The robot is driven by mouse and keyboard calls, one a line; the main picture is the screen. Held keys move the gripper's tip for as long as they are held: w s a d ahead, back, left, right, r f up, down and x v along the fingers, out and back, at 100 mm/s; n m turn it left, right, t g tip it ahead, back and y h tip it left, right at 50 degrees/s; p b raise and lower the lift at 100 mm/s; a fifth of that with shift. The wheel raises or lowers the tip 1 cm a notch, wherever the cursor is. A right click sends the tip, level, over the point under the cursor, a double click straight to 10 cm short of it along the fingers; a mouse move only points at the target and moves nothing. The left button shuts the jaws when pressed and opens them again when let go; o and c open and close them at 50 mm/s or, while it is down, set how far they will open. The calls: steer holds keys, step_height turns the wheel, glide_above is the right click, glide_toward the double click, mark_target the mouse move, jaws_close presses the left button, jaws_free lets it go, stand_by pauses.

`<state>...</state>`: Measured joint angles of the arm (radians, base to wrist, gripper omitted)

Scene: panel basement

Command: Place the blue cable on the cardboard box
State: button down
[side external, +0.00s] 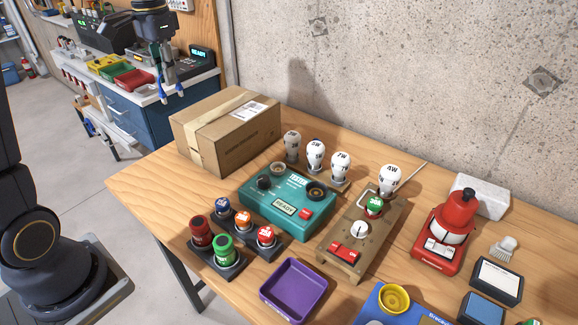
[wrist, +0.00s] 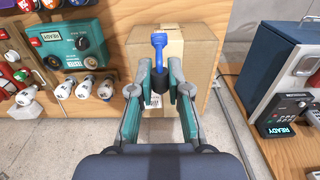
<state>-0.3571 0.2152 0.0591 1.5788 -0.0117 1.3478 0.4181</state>
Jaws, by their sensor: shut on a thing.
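My gripper (side external: 168,72) hangs in the air above and to the left of the cardboard box in the side view. It is shut on the blue cable, whose blue end (wrist: 158,50) and dark lower part show between the fingers in the wrist view. Blue also shows at the fingers in the side view (side external: 162,93), but I cannot tell cable from fingertip there. The closed, taped cardboard box (side external: 245,142) sits at the table's back left corner. It also shows beyond the fingers in the wrist view (wrist: 198,58). The cable appears apart from the box.
A teal device (side external: 262,208) and several white bulbs (side external: 316,155) stand right of the box. A blue cabinet (side external: 150,125) with bins stands behind.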

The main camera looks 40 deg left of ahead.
steer(key=shift+w+a+f, duration=0.4)
steer(key=shift+w+f, duration=0.85)
steer(key=shift+f, duration=0.45)
steer(key=shift+w+a+f, duration=0.45)
steer(key=shift+w+f, duration=0.8)
steer(key=shift+f, duration=0.5)
steer(key=shift+w+a+f, duration=0.4)
steer(key=shift+w+f, duration=0.85)
steer(key=shift+f, duration=0.45)
steer(key=shift+f, duration=0.2)
steer(key=c, duration=1.1)
jaws_free()
steer(key=shift+c, duration=0.2)
